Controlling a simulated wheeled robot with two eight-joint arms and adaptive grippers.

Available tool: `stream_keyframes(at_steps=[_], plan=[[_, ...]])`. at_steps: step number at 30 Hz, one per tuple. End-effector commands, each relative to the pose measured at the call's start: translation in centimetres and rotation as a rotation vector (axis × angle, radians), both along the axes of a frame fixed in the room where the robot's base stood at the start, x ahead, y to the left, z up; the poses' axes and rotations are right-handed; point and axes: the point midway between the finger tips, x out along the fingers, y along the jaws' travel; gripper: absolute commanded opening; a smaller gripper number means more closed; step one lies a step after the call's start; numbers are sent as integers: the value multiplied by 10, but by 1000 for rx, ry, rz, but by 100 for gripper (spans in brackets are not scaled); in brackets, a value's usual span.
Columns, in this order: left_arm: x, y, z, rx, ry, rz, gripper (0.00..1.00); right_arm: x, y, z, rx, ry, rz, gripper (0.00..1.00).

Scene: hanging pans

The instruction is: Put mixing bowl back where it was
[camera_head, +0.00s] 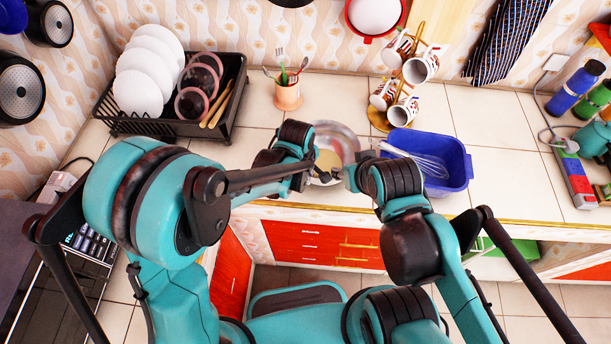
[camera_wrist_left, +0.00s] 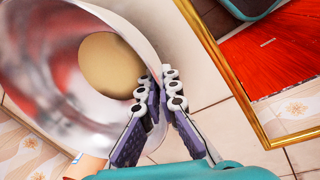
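The mixing bowl (camera_head: 338,138) is shiny metal and sits at the counter's front, between my two arms. A round yellowish thing (camera_wrist_left: 113,65) shows inside it in the left wrist view, where the bowl (camera_wrist_left: 40,75) is tilted. My left gripper (camera_head: 320,174) is at the bowl's near side. In the left wrist view its fingers (camera_wrist_left: 158,90) are close together with the bowl's rim between them. I cannot tell whether the bowl touches the counter. My right gripper (camera_head: 342,175) is near the bowl's near right side, small and partly hidden by its arm; its fingers are unclear.
A blue tub (camera_head: 455,160) with a whisk (camera_head: 420,160) stands right of the bowl. A mug tree (camera_head: 412,75) and a utensil cup (camera_head: 288,95) stand behind. A black dish rack (camera_head: 235,70) is at left. Pans hang on the left wall. Counter (camera_head: 500,120) is bare beyond the tub.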

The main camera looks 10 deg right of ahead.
Motion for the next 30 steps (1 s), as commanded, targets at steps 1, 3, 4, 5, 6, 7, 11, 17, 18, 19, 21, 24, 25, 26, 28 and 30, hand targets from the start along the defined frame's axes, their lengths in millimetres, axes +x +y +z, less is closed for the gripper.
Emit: stream_keyframes(at_steps=[1, 3, 4, 5, 6, 7, 11, 17, 18, 19, 21, 24, 25, 26, 28, 30], plan=[[0, 0, 1, -1, 0, -1, 0, 0, 0, 0, 0, 0, 0, 43], [0, 0, -1, -1, 0, -1, 0, 0, 0, -2, 0, 0, 0, 43], [0, 0, -3, -1, 0, -1, 0, 0, 0, -3, 0, 0, 0, 43], [0, 0, -4, -1, 0, -1, 0, 0, 0, -4, 0, 0, 0, 43], [0, 0, -4, -1, 1, -1, 7, 0, 0, -4, 0, 0, 0, 43], [0, 0, -3, -1, 1, -1, 15, 0, 0, -4, 0, 0, 0, 43], [0, 0, -3, -1, 1, -1, 26, 0, 0, -3, 0, 0, 0, 43], [0, 0, -2, -1, 1, -1, 26, 0, 0, -3, 0, 0, 0, 43], [0, 0, -1, -1, 1, -1, 26, 0, 0, -2, 0, 0, 0, 43], [0, 0, 0, -1, 1, -1, 26, 0, 0, 0, 0, 0, 0, 43], [-1, 0, 6, -1, 1, -1, 26, 0, 0, 5, 0, 0, 0, 43], [-3, 2, 24, -1, 1, -1, 26, 0, 0, 18, 0, 0, 0, 43], [-4, 3, 30, -1, 1, -1, 26, 0, 0, 23, 0, 0, 0, 43], [-4, 4, 37, -1, 1, 0, 26, 0, 0, 28, 0, 0, 0, 43], [-7, 6, 54, -1, 1, 0, 26, 0, 0, 40, 0, 0, 0, 43], [-9, 8, 69, -1, 1, 0, 26, 0, 0, 51, 0, 0, 0, 43]])
